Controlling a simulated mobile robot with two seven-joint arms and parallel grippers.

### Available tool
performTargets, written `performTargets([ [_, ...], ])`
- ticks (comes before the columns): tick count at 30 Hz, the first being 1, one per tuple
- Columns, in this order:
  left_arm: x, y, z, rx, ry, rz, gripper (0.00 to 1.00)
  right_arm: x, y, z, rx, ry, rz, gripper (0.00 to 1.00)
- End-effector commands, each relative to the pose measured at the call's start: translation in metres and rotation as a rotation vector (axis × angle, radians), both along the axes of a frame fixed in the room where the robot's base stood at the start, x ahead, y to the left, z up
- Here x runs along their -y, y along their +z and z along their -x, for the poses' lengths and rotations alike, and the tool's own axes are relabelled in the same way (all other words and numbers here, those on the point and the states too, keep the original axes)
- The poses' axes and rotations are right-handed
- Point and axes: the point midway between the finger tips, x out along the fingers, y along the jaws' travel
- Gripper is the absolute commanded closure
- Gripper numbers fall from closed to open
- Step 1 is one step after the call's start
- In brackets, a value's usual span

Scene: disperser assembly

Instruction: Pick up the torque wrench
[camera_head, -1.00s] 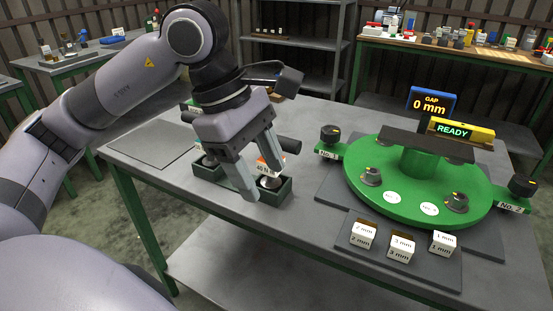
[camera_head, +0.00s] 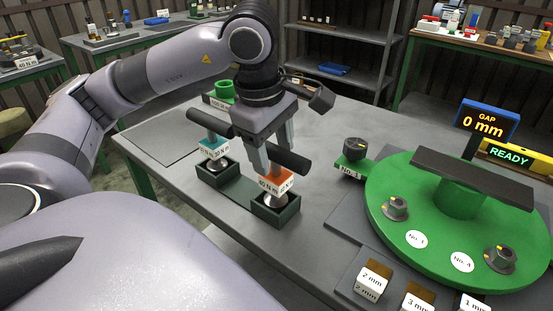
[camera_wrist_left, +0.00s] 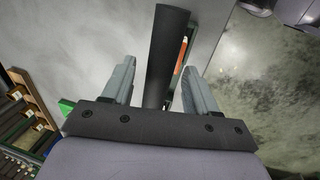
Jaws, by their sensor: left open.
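Two torque wrenches stand upright in a dark green rack (camera_head: 238,199) on the table. One has an orange label (camera_head: 275,178) and a black crossbar handle (camera_head: 288,158). The other has a teal label (camera_head: 212,148) and a black handle (camera_head: 210,122), to its left. My left gripper (camera_head: 268,158) is open, pointing down at the orange-labelled wrench. In the left wrist view a black handle (camera_wrist_left: 165,50) runs between the open fingers (camera_wrist_left: 158,72), with a gap on each side. A strip of orange shows beside it. My right gripper is not in view.
A green round fixture (camera_head: 400,225) with knobs and a black bar stands at the right. White labelled blocks (camera_head: 371,282) lie at its front. A green cup-like part (camera_head: 223,90) is behind the rack. A grey mat (camera_head: 165,142) at the left is clear.

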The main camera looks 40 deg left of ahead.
Motion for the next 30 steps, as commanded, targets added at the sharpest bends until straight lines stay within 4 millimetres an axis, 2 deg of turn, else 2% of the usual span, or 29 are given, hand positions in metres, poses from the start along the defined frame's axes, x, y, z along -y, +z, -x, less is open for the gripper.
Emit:
performTargets([
  [3, 0.0, -0.011, -0.002, 0.0, 0.001, 0.0, 0.42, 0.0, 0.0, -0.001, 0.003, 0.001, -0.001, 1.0],
  [10, 0.0, -0.012, -0.002, 0.0, 0.0, 0.0, 0.42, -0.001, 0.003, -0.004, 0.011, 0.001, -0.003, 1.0],
  [11, 0.0, -0.012, -0.002, 0.0, 0.0, 0.001, 0.45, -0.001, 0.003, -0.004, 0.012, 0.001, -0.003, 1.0],
  [12, 0.0, -0.012, -0.002, 0.0, 0.0, 0.001, 0.58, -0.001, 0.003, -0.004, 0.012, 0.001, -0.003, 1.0],
  [16, 0.0, -0.012, -0.002, 0.0, 0.0, 0.001, 1.0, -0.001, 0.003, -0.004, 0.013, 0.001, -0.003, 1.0],
  [26, 0.0, -0.009, -0.003, 0.004, 0.001, 0.002, 1.0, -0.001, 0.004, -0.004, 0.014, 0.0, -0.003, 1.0],
  [30, 0.0, -0.001, -0.003, 0.005, 0.0, 0.003, 1.0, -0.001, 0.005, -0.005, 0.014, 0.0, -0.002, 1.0],
])
